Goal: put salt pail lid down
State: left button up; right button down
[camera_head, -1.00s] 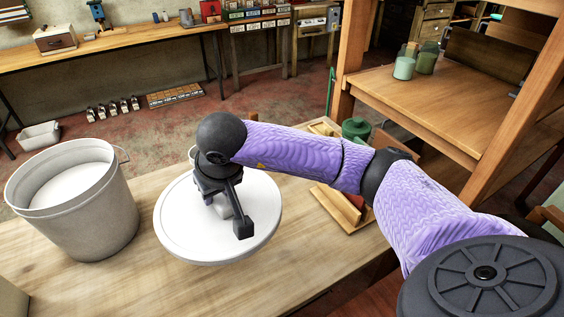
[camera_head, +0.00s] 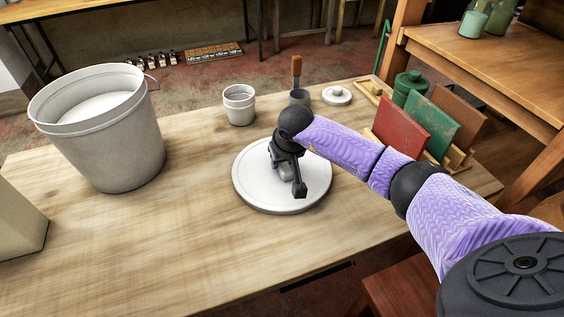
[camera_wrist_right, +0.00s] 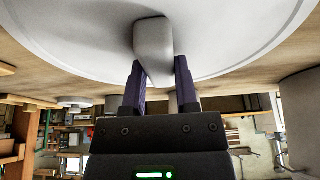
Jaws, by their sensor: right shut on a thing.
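The round white salt pail lid (camera_head: 245,186) is flat and level at the middle of the wooden table (camera_head: 190,250), to the right of the pail. It looks to be on or just above the tabletop; I cannot tell which. My right gripper (camera_head: 288,172) is shut on the lid's grey knob. In the right wrist view, the two fingers of the right gripper (camera_wrist_right: 158,85) close around the knob (camera_wrist_right: 154,45), with the lid (camera_wrist_right: 85,35) behind it. The grey-white salt pail (camera_head: 110,145) stands uncovered at the left, with white salt inside. My left gripper is not in view.
Behind the lid stand a small grey pot (camera_head: 239,105), a dark cup (camera_head: 299,97) with a wooden-handled tool, and a small white lid (camera_head: 337,95). Red and green boards (camera_head: 402,130) stand in a rack at the right. The table's front is clear.

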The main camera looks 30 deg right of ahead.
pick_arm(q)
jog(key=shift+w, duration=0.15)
pick_arm(e)
jog(key=c, duration=0.8)
grip_release()
jog(key=shift+f, duration=0.1)
jog(key=o, duration=0.4)
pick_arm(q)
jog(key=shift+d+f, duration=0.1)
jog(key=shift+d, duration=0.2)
pick_arm(e)
jog(key=shift+o, duration=0.2)
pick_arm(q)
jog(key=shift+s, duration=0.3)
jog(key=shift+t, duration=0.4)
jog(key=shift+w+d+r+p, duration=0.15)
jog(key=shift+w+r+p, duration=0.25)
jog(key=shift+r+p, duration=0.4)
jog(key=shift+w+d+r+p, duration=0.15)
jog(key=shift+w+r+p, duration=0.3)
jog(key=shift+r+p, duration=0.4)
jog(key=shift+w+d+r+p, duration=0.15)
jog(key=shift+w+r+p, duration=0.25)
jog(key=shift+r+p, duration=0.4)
pick_arm(e)
jog(key=v, duration=1.2)
jog(key=shift+s, duration=0.15)
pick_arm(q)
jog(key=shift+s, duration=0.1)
